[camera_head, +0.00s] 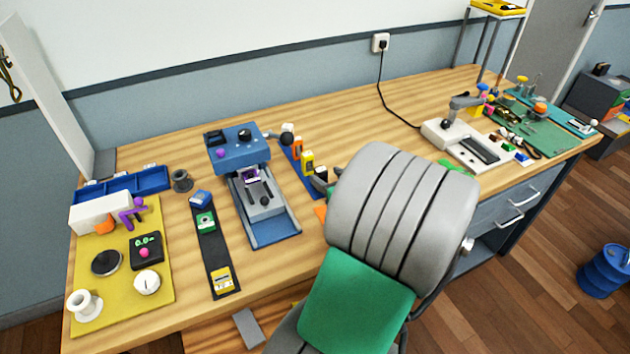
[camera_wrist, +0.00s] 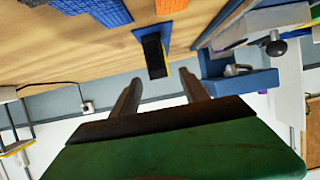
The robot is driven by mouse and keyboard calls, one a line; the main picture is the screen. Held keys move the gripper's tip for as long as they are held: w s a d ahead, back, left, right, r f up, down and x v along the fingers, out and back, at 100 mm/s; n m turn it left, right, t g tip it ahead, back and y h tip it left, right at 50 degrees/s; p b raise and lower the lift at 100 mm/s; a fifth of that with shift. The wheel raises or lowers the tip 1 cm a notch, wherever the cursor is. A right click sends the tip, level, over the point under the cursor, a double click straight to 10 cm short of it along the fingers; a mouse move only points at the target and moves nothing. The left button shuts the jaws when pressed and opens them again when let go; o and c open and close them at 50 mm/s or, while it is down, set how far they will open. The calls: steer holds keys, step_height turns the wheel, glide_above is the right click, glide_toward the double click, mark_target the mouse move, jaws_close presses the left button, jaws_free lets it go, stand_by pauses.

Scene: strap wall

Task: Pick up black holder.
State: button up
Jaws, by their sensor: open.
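A small black holder (camera_head: 320,177) stands at the near end of a narrow blue strip, in front of a yellow block (camera_head: 307,162) and an orange block (camera_head: 297,146). In the wrist view the black holder (camera_wrist: 153,54) stands on the blue strip, with a yellow edge showing behind it. My gripper (camera_wrist: 162,90) is open and empty; its two fingers point towards the bench, and the holder appears beyond the gap between them, apart from them. In the head view my grey arm hides the gripper.
A blue machine (camera_head: 240,150) with a black knob stands just left of the strip. A black strip (camera_head: 213,255) and a yellow mat (camera_head: 163,285) lie further left. A white device (camera_head: 470,145) stands to the right. Bare wood lies behind the strip.

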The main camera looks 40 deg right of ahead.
steer(key=p+x, duration=0.1)
steer(key=x, duration=0.6)
steer(key=shift+w+a, duration=0.1)
steer(key=shift+w, duration=0.25)
jaws_close()
